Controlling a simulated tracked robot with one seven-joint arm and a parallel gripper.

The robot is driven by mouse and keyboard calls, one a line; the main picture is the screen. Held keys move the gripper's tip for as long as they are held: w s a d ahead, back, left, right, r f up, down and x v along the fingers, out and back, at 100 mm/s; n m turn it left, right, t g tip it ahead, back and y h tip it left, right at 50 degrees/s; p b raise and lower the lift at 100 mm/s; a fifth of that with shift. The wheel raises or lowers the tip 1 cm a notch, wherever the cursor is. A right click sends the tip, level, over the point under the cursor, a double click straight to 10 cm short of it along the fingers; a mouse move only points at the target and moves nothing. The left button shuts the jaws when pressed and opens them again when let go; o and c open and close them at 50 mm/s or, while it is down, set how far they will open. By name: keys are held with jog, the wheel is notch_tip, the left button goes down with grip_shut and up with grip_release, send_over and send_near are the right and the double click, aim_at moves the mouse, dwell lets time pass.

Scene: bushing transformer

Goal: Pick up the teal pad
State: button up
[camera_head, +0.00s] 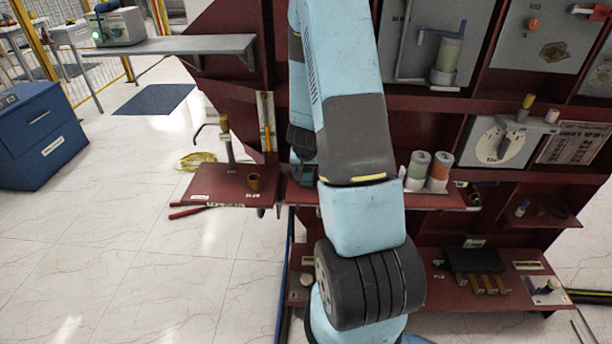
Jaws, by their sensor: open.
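I cannot make out a teal pad for certain in the head view. My light blue and dark grey arm runs up the middle and covers part of the dark red rack (230,105) and its shelves. A second stretch of my arm shows behind it, at its left edge. The fingers of my gripper do not show; the arm or the frame edge hides them. Right of the arm, a canister with a green band (418,170) and one with an orange band (439,172) stand upright side by side on a shelf.
A low shelf at right carries a dark block with brass-coloured prongs (480,268). A grey ledge (180,46) juts left. A blue cabinet (40,135) stands far left; tiled floor lies between.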

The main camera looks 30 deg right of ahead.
jog(key=shift+w+d+f, duration=0.15)
jog(key=shift+w+f, duration=0.1)
jog(key=shift+f, duration=0.4)
jog(key=shift+c, duration=0.4)
jog(key=c, duration=1)
jog(key=shift+o, duration=0.2)
jog(key=shift+r, duration=0.1)
